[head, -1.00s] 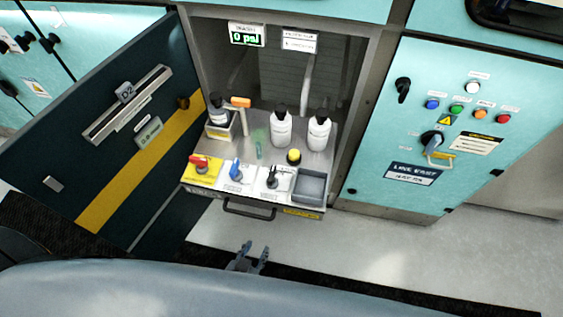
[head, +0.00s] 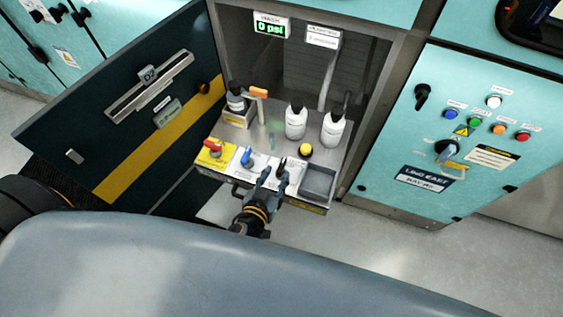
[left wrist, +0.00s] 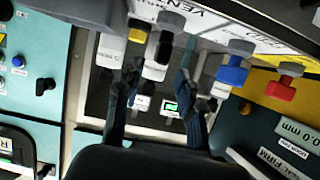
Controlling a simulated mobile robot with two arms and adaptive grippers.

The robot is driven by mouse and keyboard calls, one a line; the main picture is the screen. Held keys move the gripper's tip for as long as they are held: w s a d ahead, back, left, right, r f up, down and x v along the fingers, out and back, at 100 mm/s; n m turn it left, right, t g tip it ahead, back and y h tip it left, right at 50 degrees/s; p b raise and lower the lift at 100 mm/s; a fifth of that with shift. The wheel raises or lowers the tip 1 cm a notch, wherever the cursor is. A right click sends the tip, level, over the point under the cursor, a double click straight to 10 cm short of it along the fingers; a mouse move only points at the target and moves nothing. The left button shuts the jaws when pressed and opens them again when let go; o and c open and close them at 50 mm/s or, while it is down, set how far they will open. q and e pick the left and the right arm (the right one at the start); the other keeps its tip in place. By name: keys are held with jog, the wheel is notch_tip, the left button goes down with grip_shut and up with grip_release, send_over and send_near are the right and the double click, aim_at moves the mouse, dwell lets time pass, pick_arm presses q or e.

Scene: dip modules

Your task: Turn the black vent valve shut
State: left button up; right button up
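The black vent valve (left wrist: 166,42) shows in the left wrist view under a white label whose visible letters read "VEN". Its handle lies just past and roughly between the fingertips of my left gripper (left wrist: 157,72). The two fingers stand apart with nothing visibly held. In the head view my left gripper (head: 273,176) reaches over the front of the shelf at the black valve and partly hides it. I cannot tell whether a finger touches the handle. My right gripper is not in view.
A blue valve (head: 248,159) and a red valve (head: 215,149) stand left of the black one. A grey tray (head: 319,181) and a yellow-topped knob (head: 305,150) are to its right. White bottles (head: 296,122) stand behind. A display (head: 271,26) reads 0 psi. The open door (head: 115,105) is at left.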

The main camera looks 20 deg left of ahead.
aim_at(280, 168)
pick_arm(q)
jog(key=x, duration=0.5)
jog(key=shift+w+f, duration=0.15)
jog(key=shift+w, duration=0.15)
jog(key=shift+c, duration=0.4)
grip_shut()
